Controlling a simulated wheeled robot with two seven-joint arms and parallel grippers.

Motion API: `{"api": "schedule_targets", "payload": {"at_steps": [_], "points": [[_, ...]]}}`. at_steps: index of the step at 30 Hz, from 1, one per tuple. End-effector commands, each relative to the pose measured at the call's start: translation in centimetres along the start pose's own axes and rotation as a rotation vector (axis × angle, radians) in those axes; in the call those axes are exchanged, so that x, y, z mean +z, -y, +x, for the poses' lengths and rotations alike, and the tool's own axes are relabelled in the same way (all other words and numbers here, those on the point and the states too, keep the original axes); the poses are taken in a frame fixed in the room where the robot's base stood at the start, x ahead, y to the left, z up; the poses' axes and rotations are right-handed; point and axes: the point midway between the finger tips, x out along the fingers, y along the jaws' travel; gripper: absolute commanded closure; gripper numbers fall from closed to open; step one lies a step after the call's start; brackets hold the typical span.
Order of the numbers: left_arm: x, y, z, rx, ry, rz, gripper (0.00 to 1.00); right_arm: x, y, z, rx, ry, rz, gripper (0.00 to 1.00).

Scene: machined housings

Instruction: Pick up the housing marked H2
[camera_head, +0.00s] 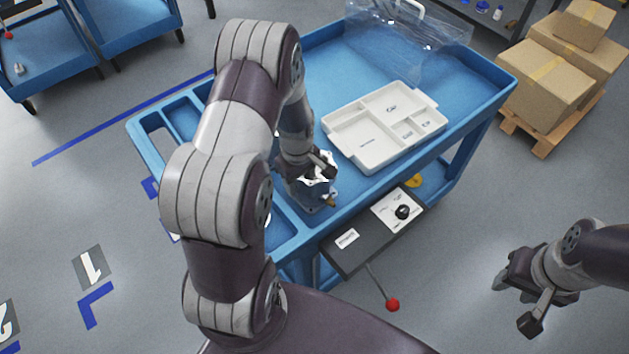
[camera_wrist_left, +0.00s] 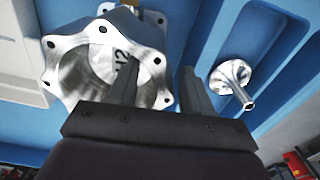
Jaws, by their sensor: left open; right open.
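The housing marked H2 (camera_wrist_left: 88,65) is a bright metal part with a lobed, bolt-holed flange and a wide bore; the mark shows upside down inside the bore. In the head view the housing (camera_head: 313,196) stands on the blue cart, partly hidden by my left arm. My left gripper (camera_wrist_left: 160,85) is open over it: one finger reaches over the bore, the other is outside the rim on the right. I cannot tell whether either finger touches the wall. In the head view my left gripper (camera_head: 317,172) is just above the housing. My right gripper (camera_head: 513,292) is open and empty, off the cart's right side.
A flanged metal part with a stem (camera_wrist_left: 232,80) lies in a blue recess beside the housing. A white divided tray (camera_head: 353,150) is on the cart (camera_head: 325,62), behind and right of the housing. A dark panel with a red-knobbed lever (camera_head: 392,304) is at the cart's front.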

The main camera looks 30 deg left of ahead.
Motion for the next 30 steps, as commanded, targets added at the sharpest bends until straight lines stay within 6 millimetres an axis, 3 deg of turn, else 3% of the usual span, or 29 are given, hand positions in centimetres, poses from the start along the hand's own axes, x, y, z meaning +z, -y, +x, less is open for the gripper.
{"api": "schedule_targets", "payload": {"at_steps": [1, 2, 6, 30], "points": [[0.0, 0.01, -0.01, 0.0, 0.0, 0.0, 0.5, 0.0, 0.0, 0.01, 0.0, 0.0, 0.0, 0.57], [0.0, 0.01, -0.01, 0.0, 0.0, 0.0, 0.57, 0.0, 0.0, 0.01, 0.0, 0.0, 0.0, 0.57], [0.0, 0.01, -0.03, 0.0, 0.0, 0.0, 1.0, 0.0, 0.0, 0.01, 0.0, 0.0, 0.0, 0.57], [0.0, 0.01, -0.07, 0.0, 0.0, 0.001, 1.0, 0.0, 0.0, 0.0, 0.0, 0.0, 0.0, 0.57]]}}
